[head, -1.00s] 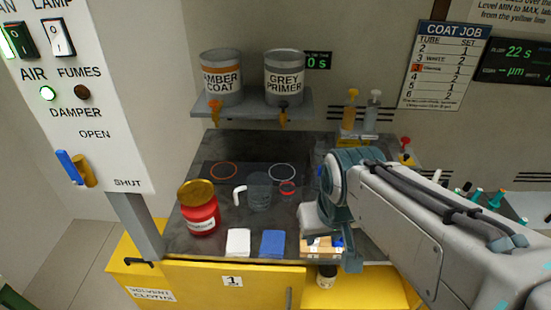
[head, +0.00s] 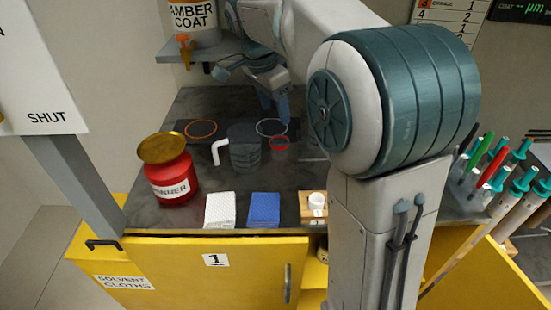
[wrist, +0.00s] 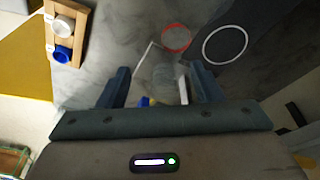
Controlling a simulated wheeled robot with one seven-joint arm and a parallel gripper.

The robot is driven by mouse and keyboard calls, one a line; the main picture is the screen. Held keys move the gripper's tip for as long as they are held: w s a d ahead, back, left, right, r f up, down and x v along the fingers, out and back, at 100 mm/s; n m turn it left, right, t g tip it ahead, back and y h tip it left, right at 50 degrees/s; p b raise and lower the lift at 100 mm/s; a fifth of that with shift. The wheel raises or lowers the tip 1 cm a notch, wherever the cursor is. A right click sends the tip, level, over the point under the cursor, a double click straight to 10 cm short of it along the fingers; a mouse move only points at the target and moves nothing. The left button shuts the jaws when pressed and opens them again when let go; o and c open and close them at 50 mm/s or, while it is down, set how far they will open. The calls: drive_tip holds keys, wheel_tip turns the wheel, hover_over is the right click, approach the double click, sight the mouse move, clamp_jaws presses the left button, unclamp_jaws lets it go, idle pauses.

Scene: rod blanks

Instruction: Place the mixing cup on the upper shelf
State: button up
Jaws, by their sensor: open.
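The mixing cup (head: 244,152), clear grey with a white handle, stands upright on the dark bench in the head view. In the wrist view its see-through body (wrist: 163,78) appears between my fingers, against the bench. My gripper (head: 255,92) is open and empty, above and behind the cup in the head view; the wrist view shows its two teal fingers (wrist: 160,80) apart. I cannot tell how far the fingertips are from the cup. The upper shelf (head: 180,50) is grey and carries the AMBER COAT can (head: 194,18); my arm hides its right part.
A red thinner jar (head: 171,178) stands left of the cup. A red ring (head: 280,146), white ring (head: 271,127) and orange ring (head: 201,129) lie nearby. White cloth (head: 220,209), blue cloth (head: 264,209) and a wooden block (head: 312,206) line the front edge. Tubes (head: 500,165) stand right.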

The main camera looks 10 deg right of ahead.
sight(279, 148)
drive_tip(key=w+d+f+b, duration=0.1)
drive_tip(key=f, duration=0.4)
drive_tip(key=w+d+f+m+b, duration=0.1)
drive_tip(key=f+b, duration=0.1)
drive_tip(key=f, duration=0.3)
drive_tip(key=w+f+m+b, duration=0.1)
drive_tip(key=f, duration=0.4)
drive_tip(key=shift+w+d+f+h+b, duration=0.15)
drive_tip(key=shift+w+d+h+b, duration=0.15)
drive_tip(key=shift+w+d+b, duration=0.1)
drive_tip(key=shift+c, duration=0.3)
drive_tip(key=c, duration=0.7)
drive_tip(key=shift+c, duration=0.2)
